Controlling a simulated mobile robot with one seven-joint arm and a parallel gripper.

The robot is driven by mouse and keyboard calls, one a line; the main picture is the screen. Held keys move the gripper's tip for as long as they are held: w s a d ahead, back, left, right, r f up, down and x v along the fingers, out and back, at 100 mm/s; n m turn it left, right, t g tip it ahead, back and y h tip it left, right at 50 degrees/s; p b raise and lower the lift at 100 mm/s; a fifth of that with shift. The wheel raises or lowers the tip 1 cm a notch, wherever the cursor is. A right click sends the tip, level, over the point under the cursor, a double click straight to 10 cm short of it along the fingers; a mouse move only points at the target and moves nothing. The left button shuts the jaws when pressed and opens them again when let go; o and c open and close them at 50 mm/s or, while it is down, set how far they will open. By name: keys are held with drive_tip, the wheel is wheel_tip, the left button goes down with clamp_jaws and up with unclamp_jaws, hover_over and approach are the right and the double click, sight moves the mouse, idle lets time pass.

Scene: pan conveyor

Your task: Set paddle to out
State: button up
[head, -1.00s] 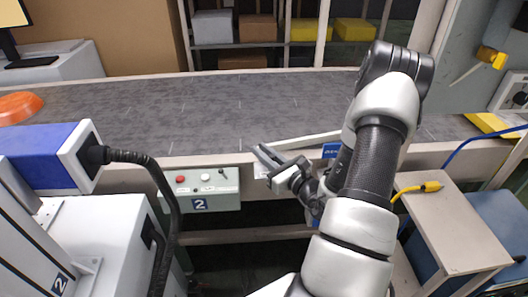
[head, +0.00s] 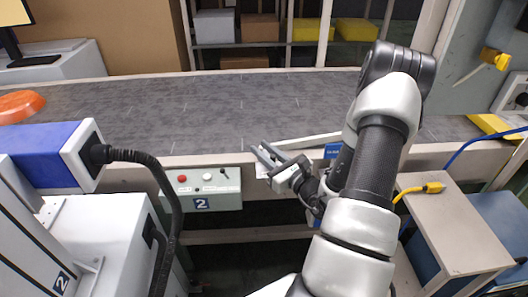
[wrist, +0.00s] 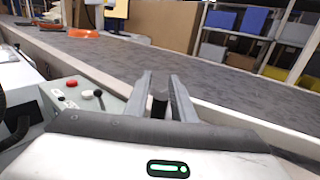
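A long pale bar (head: 309,141), which looks like the paddle, lies along the near edge of the conveyor, partly hidden behind my arm. Its far right end is out of sight. My gripper (head: 262,151) is just left of the bar's visible end, over the near rail. In the wrist view, my gripper (wrist: 160,84) has its two fingers apart. A small dark shape shows between them; I cannot tell what it is. The control box (head: 229,199) is left of my gripper. It has a red button (head: 182,178), a white button (head: 207,177) and a small black-knobbed lever (head: 223,171).
The grey conveyor belt (head: 220,105) runs across behind the rail, mostly clear. An orange item (head: 18,106) sits at its left. A blue-and-white machine (head: 45,155) with a black cable stands at left. A small table (head: 445,215) with a yellow plug is at right.

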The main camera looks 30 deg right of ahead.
drive_tip(key=shift+o, duration=0.6)
drive_tip(key=shift+s+d, duration=0.1)
drive_tip(key=shift+s+f, duration=0.1)
drive_tip(key=shift+s, duration=0.1)
drive_tip(key=s+d, duration=0.3)
drive_tip(key=s, duration=1.3)
drive_tip(key=shift+s+p, duration=0.35)
